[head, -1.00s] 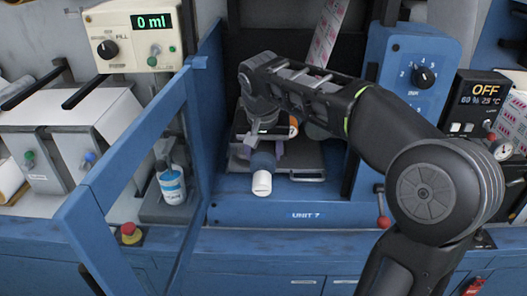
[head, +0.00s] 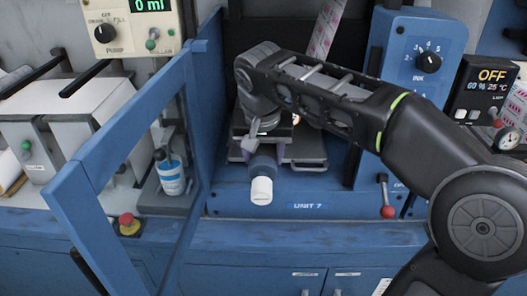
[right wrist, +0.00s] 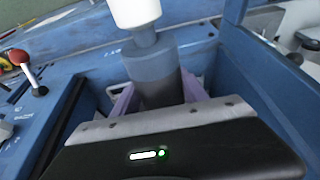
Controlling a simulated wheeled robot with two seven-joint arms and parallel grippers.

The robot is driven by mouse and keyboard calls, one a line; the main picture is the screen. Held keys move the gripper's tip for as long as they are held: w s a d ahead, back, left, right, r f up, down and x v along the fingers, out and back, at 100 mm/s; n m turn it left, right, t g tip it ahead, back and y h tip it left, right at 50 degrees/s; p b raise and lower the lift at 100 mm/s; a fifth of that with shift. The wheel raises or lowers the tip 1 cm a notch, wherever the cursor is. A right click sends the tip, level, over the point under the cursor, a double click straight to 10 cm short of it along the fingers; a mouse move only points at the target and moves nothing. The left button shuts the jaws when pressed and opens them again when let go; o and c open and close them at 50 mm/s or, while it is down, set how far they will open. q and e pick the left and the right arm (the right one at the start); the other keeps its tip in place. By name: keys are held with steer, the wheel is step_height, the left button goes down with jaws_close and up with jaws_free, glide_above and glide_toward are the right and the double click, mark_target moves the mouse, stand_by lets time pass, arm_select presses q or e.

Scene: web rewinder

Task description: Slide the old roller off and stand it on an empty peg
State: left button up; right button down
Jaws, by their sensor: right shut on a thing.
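The roller (head: 262,168) is a blue-grey cylinder with a white end (head: 261,190) pointing out toward me. It lies at the mouth of the blue unit marked UNIT 7. My right gripper (head: 265,151) is shut on it, with purple fingers on either side. In the right wrist view the roller (right wrist: 150,72) sits between the purple fingers (right wrist: 158,98), its white end (right wrist: 135,12) at the top edge. The roller's rear end is hidden behind my gripper, so I cannot tell whether it still touches a shaft. No peg is clearly visible. My left gripper is out of view.
An open blue-framed door (head: 120,150) stands left of the unit. A bottle (head: 171,176) and a red stop button (head: 127,220) are beyond it. A red-knobbed lever (head: 387,211) is at right. A grey plate (head: 308,150) lies inside the unit. The front ledge looks clear.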

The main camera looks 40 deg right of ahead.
mark_target(262, 178)
steer(key=shift+s+a+b, duration=0.45)
steer(key=shift+s+a, duration=0.4)
steer(key=shift+s, duration=0.25)
steer(key=shift+s+a+b, duration=0.4)
steer(key=shift+s+a, duration=0.4)
steer(key=shift+s, duration=0.25)
steer(key=shift+s+a+b, duration=0.45)
steer(key=shift+s+a, duration=0.4)
steer(key=shift+s, duration=0.25)
steer(key=shift+s+r, duration=0.1)
steer(key=s+a+r+p, duration=0.2)
steer(key=s+a+p, duration=0.3)
steer(key=s+a, duration=0.1)
steer(key=shift+s, duration=0.9)
steer(key=shift+f, duration=0.1)
